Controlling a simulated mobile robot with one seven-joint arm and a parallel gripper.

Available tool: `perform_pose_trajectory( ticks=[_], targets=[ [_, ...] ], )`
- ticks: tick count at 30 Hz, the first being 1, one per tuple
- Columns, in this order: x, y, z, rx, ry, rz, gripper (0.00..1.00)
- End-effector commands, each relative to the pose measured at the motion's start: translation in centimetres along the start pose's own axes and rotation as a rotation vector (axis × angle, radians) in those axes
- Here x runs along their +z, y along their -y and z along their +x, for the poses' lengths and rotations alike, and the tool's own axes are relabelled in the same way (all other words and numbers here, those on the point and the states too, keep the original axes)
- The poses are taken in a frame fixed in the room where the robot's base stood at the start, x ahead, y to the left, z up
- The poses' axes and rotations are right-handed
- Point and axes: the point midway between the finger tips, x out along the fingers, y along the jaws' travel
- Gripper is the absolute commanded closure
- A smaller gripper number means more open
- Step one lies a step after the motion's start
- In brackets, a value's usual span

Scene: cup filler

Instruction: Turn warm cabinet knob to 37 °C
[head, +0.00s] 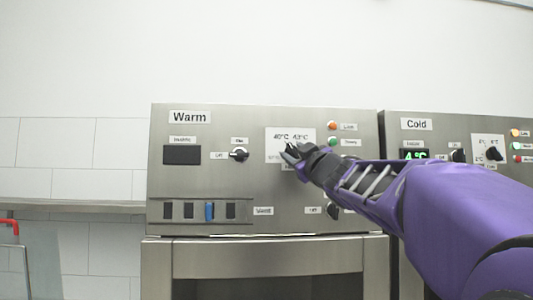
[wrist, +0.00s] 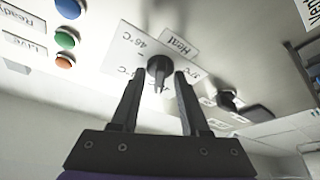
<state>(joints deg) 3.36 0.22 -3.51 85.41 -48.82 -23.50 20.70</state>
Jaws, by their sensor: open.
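The Warm cabinet panel (head: 200,185) faces me. Its temperature dial plate (head: 305,136) is white, with marks that look like 40 °C and 43 °C along the top. My gripper (head: 289,155) is in front of this plate and hides most of the dial's middle. In the wrist view the black temperature knob (wrist: 159,67) stands out from the plate (wrist: 133,48). My open gripper (wrist: 158,82) has one finger on each side of the knob, with gaps visible. The plate appears turned round there, and I cannot tell exactly which mark the knob points to.
The Warm display (head: 182,155) is dark. A switch knob (head: 239,154) sits left of the dial plate, and orange (head: 332,126) and green (head: 332,142) lights sit right of it. The Cold panel (head: 395,130) stands close on the right, its display (head: 415,155) lit green.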

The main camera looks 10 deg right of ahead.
Motion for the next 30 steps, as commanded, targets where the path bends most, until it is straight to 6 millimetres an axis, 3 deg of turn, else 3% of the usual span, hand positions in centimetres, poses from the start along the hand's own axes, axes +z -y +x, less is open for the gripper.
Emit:
perform_pose_trajectory(
  ticks=[6, 12, 14, 30],
  targets=[
    [0.0, -0.03, -0.01, 0.0, 0.0, 0.0, 0.57],
    [0.01, -0.01, -0.01, 0.0, 0.0, 0.0, 0.93],
    [0.01, -0.02, -0.01, 0.0, 0.0, 0.0, 1.0],
    [-0.23, -0.26, 0.11, -0.019, 0.002, -0.047, 1.0]
  ],
)
